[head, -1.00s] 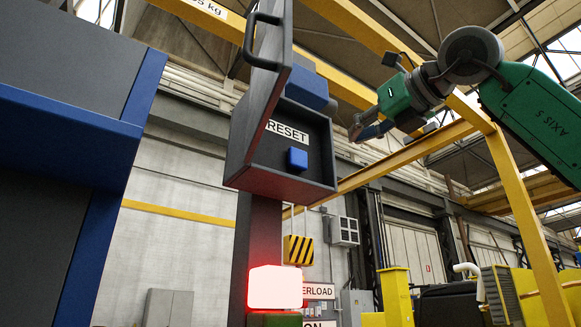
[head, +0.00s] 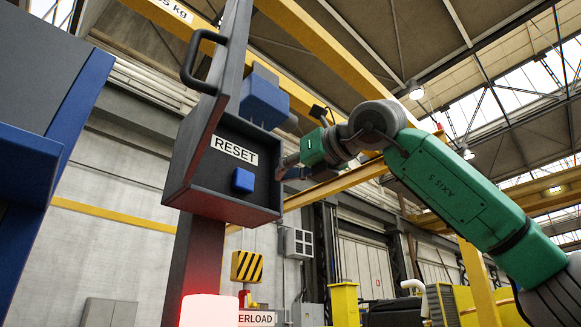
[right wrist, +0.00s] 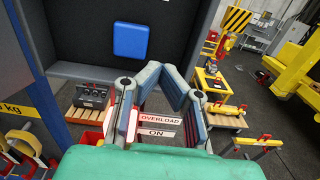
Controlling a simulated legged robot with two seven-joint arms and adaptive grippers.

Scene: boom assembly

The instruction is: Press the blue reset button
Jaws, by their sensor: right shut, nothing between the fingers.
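The blue reset button (head: 243,180) sits on the back panel of an open dark grey box (head: 222,205), below a white RESET label (head: 234,150). The button also shows at the upper middle of the right wrist view (right wrist: 130,41), not covered by the fingers. My right gripper (head: 282,171) is beside the box's right edge in the head view, apart from the button. In the right wrist view its fingertips (right wrist: 160,70) meet below and right of the button, with nothing between them. My left gripper is not in view.
A blue block (head: 264,100) is at the box's upper right. A glowing red lamp (head: 209,311) is below. A large blue-grey structure (head: 40,100) stands at the left.

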